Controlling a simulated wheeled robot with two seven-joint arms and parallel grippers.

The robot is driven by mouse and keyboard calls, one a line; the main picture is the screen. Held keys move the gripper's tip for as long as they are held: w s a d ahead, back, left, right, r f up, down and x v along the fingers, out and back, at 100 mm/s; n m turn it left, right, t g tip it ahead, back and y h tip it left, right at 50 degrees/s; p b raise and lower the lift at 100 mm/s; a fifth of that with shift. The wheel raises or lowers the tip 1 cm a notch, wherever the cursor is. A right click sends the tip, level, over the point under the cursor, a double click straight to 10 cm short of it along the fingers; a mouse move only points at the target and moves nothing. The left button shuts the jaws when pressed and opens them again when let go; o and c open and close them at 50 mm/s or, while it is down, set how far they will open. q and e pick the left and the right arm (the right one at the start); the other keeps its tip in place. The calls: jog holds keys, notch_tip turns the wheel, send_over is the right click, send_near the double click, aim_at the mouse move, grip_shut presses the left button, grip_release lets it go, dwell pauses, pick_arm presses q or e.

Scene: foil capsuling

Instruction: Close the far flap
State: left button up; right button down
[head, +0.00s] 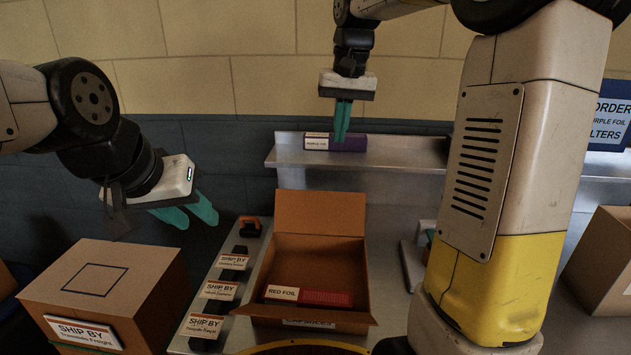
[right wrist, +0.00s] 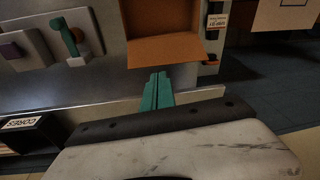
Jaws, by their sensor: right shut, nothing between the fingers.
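The open brown carton (head: 318,250) stands on the metal bench with a red foil box (head: 325,298) inside. Its far flap (head: 320,212) stands up at the back edge. The flap also shows in the right wrist view (right wrist: 165,48). My right gripper (head: 341,138) is behind and above the flap, pointing down, its teal fingers together and empty. In the right wrist view its fingertips (right wrist: 158,78) are close to the flap's edge; I cannot tell whether they touch. My left gripper (head: 195,218) is left of the carton, its fingers apart and empty.
A purple foil box (head: 348,143) lies on the raised back shelf (head: 400,155) near my right gripper. Several "SHIP BY" signs (head: 220,290) line the bench left of the carton. A closed carton (head: 100,290) stands at the left, another box (head: 605,265) at the right.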

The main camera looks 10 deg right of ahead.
jog(key=w+a+f+m+g, duration=0.2)
jog(key=w+f+g, duration=0.1)
jog(key=w+f, duration=0.85)
jog(key=s+f, duration=0.3)
jog(key=f, duration=0.3)
jog(key=shift+s+a+h, duration=0.3)
jog(key=shift+s+a, duration=0.1)
jog(key=shift+s+r, duration=0.1)
